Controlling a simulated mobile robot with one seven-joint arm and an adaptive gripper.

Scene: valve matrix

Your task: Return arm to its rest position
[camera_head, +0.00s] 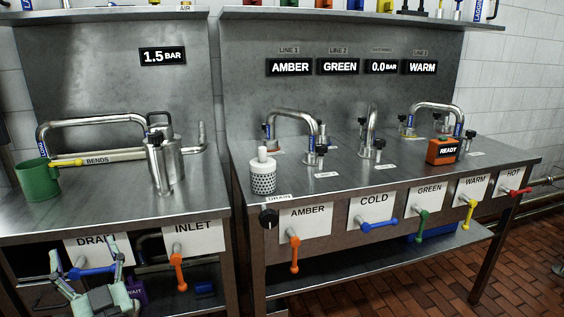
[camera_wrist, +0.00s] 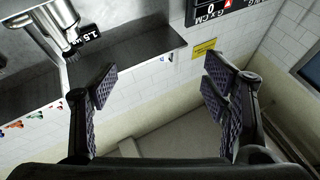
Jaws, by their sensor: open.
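My gripper (camera_head: 86,272) is at the lower left of the head view, in front of the left bench near the DRAIN label. In the wrist view my gripper (camera_wrist: 160,78) shows its two dark padded fingers wide apart with nothing between them. The blue DRAIN handle (camera_head: 92,272) lies behind the gripper in the head view, partly hidden by it; I cannot tell whether they touch. The orange INLET handle (camera_head: 179,272) hangs down to the right of the gripper.
The right bench (camera_head: 420,172) carries AMBER, COLD, GREEN, WARM and HOT handles along its front. A green mug (camera_head: 38,180), steel pitcher (camera_head: 163,160), white perforated canister (camera_head: 263,175) and orange READY box (camera_head: 443,151) stand on the benches. The brick floor (camera_head: 400,290) is clear in front.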

